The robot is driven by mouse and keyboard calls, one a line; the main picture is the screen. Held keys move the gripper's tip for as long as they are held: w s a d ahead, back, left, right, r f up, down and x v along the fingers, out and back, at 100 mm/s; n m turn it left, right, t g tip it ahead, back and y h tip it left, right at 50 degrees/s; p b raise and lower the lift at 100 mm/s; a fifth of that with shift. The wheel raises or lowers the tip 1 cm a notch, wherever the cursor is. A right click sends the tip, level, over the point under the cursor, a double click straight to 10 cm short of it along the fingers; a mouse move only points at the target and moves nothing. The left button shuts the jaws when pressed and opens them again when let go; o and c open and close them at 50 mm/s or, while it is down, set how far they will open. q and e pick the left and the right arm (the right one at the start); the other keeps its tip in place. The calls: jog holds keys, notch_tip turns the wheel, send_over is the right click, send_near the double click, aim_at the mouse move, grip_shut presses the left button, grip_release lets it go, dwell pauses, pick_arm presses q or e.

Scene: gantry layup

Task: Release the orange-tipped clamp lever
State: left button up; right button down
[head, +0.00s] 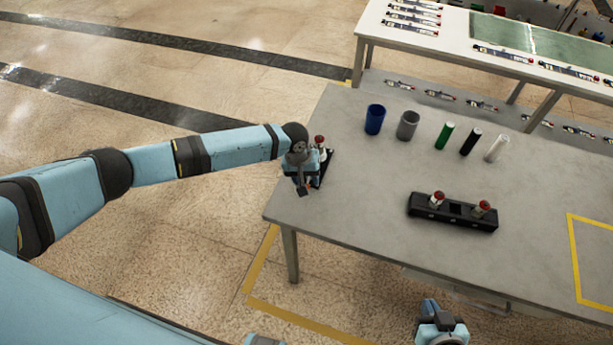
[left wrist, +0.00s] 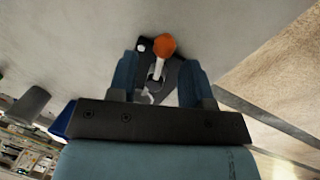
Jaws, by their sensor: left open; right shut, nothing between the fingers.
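The orange-tipped clamp lever (left wrist: 159,60) stands between the two fingers of my left gripper (left wrist: 157,72) in the left wrist view. Its orange tip is near the fingertip line, with a gap on each side. The lever rises from a dark clamp base (left wrist: 182,98), partly hidden by the gripper. In the head view my left gripper (head: 304,184) is open, low over the table's left edge, and covers most of the clamp. A red-topped white part (head: 320,145) shows just behind it. My right gripper (head: 440,326) is at the bottom edge, in front of the table, shut and empty.
On the grey table (head: 350,215) stand a blue cup (head: 375,119), a grey cup (head: 407,125) and several upright cylinders (head: 445,135). A black fixture with two red-topped parts (head: 453,213) lies to the right. The tabletop between the clamp and this fixture is clear.

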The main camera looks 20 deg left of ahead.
pick_arm(q)
jog(key=shift+f, duration=0.25)
grip_shut()
jog(key=shift+a+m+p, duration=0.2)
jog(key=shift+m+p, duration=0.05)
jog(key=shift+m, duration=0.45)
jog(key=shift+a+m+p, duration=0.2)
jog(key=shift+m, duration=0.5)
grip_release()
jog(key=shift+r, duration=0.2)
notch_tip(320, 180, up, 13)
jog(key=a+b, duration=0.1)
jog(key=a, duration=0.1)
jog(key=shift+a+r, duration=0.15)
jog(key=shift+a, duration=0.2)
